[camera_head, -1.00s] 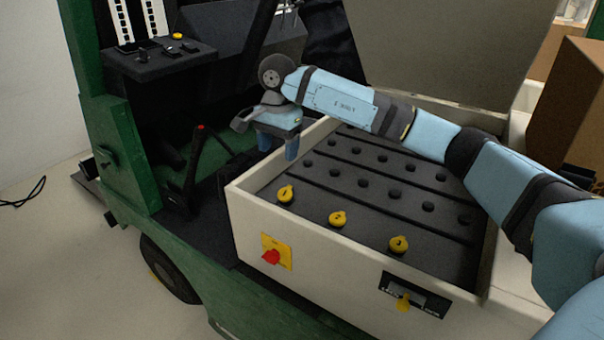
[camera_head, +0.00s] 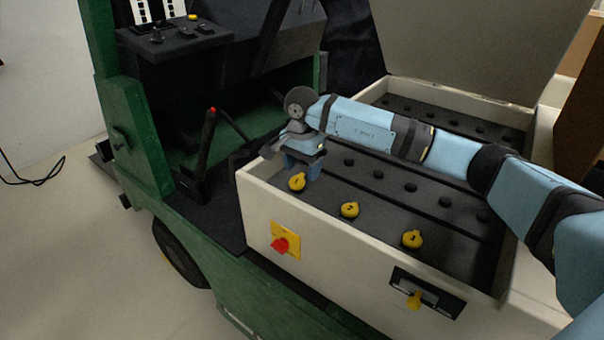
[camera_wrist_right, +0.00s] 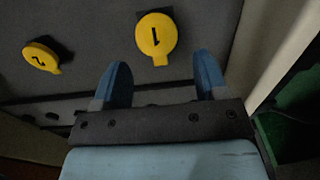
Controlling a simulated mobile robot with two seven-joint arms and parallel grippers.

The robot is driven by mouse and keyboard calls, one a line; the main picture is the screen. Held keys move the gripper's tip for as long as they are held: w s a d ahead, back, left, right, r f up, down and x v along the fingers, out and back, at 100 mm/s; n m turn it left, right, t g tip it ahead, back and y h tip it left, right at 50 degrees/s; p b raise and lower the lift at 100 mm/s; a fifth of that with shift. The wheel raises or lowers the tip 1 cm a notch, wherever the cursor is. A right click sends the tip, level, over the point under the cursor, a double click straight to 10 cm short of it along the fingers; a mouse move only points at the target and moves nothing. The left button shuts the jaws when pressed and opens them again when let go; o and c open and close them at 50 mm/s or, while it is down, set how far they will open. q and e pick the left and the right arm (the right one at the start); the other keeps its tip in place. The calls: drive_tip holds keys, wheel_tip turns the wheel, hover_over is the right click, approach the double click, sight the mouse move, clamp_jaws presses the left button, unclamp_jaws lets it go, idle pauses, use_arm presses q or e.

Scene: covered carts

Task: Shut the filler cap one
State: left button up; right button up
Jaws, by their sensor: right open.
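Filler cap one is a round yellow cap (camera_head: 297,182) at the left front corner of the white cart compartment. In the wrist view, cap one (camera_wrist_right: 157,36) shows its number and a small tab, with a dark patch behind it. I cannot tell how far its lid is raised. My right gripper (camera_head: 301,168) points down just behind cap one. Its blue fingers (camera_wrist_right: 163,70) are open and empty in the wrist view, and the cap shows beyond the gap between their tips, apart from them. My left gripper is not in view.
Yellow cap two (camera_head: 349,209) and cap three (camera_head: 412,239) sit in the same row to the right. A raised cover (camera_head: 470,45) stands behind.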

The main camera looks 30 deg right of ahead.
drive_tip(key=shift+f, duration=0.9)
drive_tip(key=shift+c, duration=0.3)
drive_tip(key=c, duration=0.9)
drive_tip(key=shift+o, duration=0.2)
drive_tip(key=shift+w+d+f+g+y+b, duration=0.15)
drive_tip(key=shift+d+f+g+y, duration=0.1)
drive_tip(key=shift+y, duration=0.4)
drive_tip(key=shift+d+f+g+y+b, duration=0.15)
drive_tip(key=shift+f+g+y, duration=0.1)
drive_tip(key=shift+y, duration=0.4)
drive_tip(key=o, duration=0.9)
drive_tip(key=shift+r, duration=0.1)
drive_tip(key=p+v, duration=0.1)
drive_tip(key=v, duration=1.2)
drive_tip(key=shift+w+r+p, duration=0.1)
drive_tip(key=shift+r+p, duration=0.2)
